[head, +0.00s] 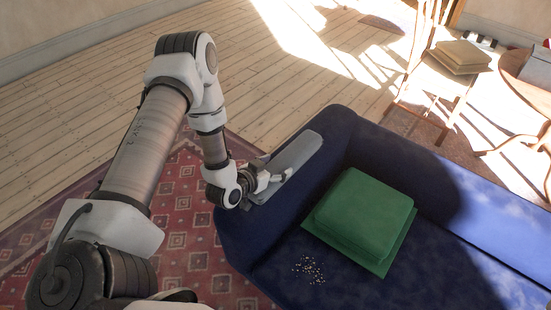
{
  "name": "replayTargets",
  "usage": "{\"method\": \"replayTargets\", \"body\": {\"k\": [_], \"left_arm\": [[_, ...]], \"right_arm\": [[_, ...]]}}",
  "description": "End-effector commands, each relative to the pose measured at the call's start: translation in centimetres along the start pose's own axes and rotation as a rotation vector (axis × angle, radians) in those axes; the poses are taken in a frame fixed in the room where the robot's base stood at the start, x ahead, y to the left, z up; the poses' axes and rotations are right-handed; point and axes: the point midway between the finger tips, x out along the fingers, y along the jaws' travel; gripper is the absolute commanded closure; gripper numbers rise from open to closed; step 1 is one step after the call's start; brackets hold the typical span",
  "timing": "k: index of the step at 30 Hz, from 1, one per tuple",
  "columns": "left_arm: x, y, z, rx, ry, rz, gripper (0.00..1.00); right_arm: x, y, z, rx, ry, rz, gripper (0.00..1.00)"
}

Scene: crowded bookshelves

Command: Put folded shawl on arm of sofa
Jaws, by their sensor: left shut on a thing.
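The blue sofa (383,140) stands at the right, with its near arm (237,238) running along its left end. A grey, long, flat folded shawl (299,151) is at the top of this sofa arm. My left gripper (271,181) is shut on the shawl's near left edge. The shawl looks level with the arm's top, but I cannot tell if its whole underside touches it. The fingertips are partly hidden by the shawl and wrist. My right gripper is not in view.
A green folded cloth or cushion (361,217) lies on the sofa seat, beside scattered pale crumbs (308,269). A wooden chair (421,110) with cushions (462,54) and a round table (520,75) stand behind. A red patterned rug (190,262) lies left of the sofa.

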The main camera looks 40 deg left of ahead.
Motion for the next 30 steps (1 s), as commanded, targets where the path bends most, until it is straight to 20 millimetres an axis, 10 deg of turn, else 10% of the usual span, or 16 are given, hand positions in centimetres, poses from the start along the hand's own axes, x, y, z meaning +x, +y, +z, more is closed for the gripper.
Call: {"method": "replayTargets", "body": {"k": [7,26,27,30], "left_arm": [[3.8,-4.5,-1.1,0.002,0.004,-0.001,0.83],[5.6,-4.7,2.6,0.001,0.002,0.001,0.83],[5.6,-4.7,2.5,0.001,0.000,0.001,0.15],[5.5,-4.7,2.5,0.001,0.000,0.001,0.00]], "right_arm": [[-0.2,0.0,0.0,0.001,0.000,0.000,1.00],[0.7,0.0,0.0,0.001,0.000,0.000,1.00],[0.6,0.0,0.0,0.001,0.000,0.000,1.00],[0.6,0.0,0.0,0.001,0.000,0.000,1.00]]}}
